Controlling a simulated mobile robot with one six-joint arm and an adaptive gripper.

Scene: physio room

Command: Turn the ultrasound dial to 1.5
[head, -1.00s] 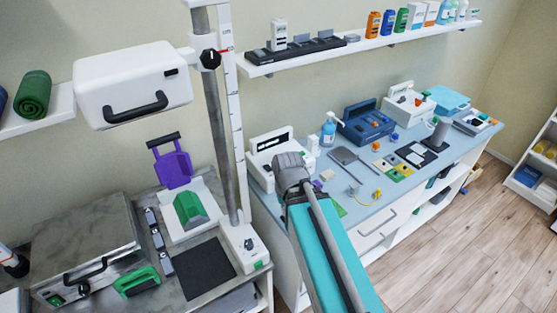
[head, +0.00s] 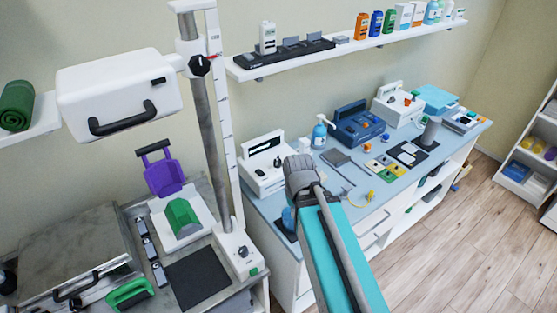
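Several machines stand on the blue counter (head: 345,208). A white machine with a dark slot and small knobs (head: 268,172) is left of my arm's end. A dark blue machine (head: 358,126) stands in the middle, and another white one with an orange part (head: 398,105) stands farther right. I cannot tell which is the ultrasound unit; no dial marks or readings are legible. My teal and grey arm reaches up from the bottom, its grey joint in front of the counter, right of the nearer white machine. My gripper's fingers are not visible.
A blue pump bottle (head: 320,132), coloured pads (head: 380,168) and a grey cylinder (head: 430,130) stand or lie on the counter. At left, a tall post (head: 203,120) carries a white box (head: 120,92) over a grey table. Wooden floor (head: 460,245) is clear at right.

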